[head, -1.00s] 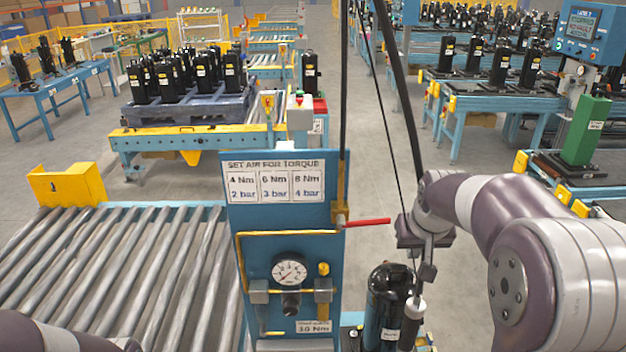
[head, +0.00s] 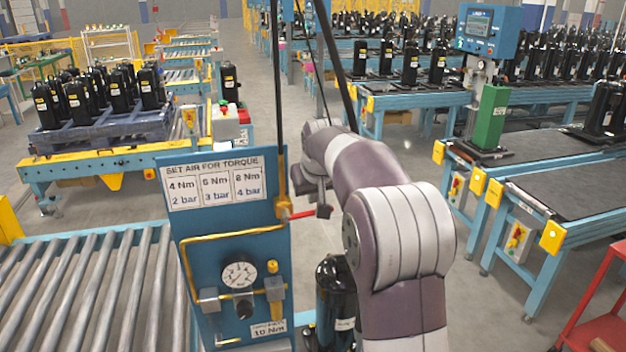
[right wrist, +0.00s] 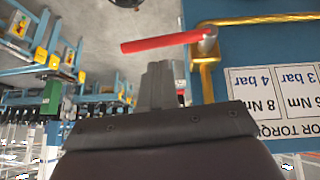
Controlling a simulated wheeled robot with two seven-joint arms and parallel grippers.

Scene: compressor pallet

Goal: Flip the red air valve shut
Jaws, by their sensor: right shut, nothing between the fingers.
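The red valve lever (head: 301,215) sticks out sideways to the right from the brass valve (head: 284,207) on the right edge of the blue panel (head: 240,222). In the right wrist view the red lever (right wrist: 160,42) lies across the top, joined to the brass pipe (right wrist: 208,70). My right gripper (head: 323,211) is just right of the lever's free end in the head view. In the wrist view its closed fingers (right wrist: 160,72) are empty and point at the lever, close to it; contact cannot be told. My left gripper is out of view.
The panel carries a pressure gauge (head: 239,275) and a torque chart (head: 214,183). A black compressor (head: 336,300) stands below my right arm, partly hidden by it. A roller conveyor (head: 90,290) is at the left. A red cart (head: 600,325) is at the lower right.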

